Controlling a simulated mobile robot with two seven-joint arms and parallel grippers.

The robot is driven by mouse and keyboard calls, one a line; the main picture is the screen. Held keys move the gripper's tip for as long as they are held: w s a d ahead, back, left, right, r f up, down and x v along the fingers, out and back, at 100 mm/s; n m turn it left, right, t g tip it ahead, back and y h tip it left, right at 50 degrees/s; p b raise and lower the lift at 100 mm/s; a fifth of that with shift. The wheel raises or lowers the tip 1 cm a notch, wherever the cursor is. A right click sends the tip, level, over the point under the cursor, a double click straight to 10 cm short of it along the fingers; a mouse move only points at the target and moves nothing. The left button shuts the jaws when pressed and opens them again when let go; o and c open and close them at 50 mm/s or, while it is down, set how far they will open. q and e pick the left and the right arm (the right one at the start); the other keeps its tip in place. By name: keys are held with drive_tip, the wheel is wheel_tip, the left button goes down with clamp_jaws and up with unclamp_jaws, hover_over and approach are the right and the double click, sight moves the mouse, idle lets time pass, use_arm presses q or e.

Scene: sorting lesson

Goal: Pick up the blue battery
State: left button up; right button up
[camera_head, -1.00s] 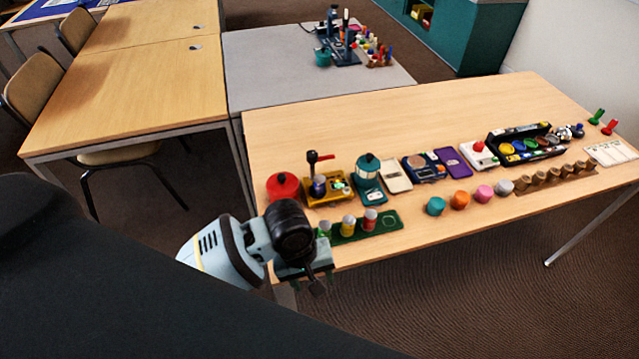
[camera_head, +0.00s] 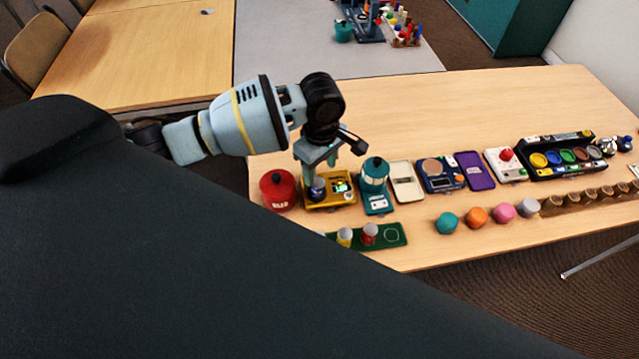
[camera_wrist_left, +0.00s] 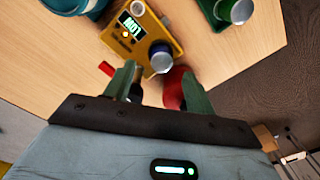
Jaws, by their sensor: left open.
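The blue battery (camera_head: 317,188) stands upright on the front left part of the yellow tester (camera_head: 345,198). In the left wrist view the battery (camera_wrist_left: 160,58) shows its silver top and dark blue side, on the tester (camera_wrist_left: 150,20) with its lit green display. My left gripper (camera_head: 320,167) is open, pointing down just above the battery. In the left wrist view the left gripper's fingertips (camera_wrist_left: 158,72) are spread, with the battery just beyond the gap between them and nothing held. My right gripper is not in view.
A red pot (camera_head: 277,191) stands left of the tester and a teal lantern-like item (camera_head: 375,180) right of it. The table behind the row is clear.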

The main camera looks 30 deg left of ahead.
sight(318, 181)
use_arm(q)
drive_tip(key=shift+f, duration=1.15)
drive_tip(key=f, duration=0.3)
drive_tip(key=f+b, duration=0.1)
drive_tip(key=f, duration=0.1)
drive_tip(key=shift+s+a, duration=0.1)
drive_tip(key=shift+a, duration=0.2)
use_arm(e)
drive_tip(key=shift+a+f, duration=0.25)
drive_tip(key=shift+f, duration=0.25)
use_arm(q)
drive_tip(key=shift+r, duration=0.1)
clamp_jaws()
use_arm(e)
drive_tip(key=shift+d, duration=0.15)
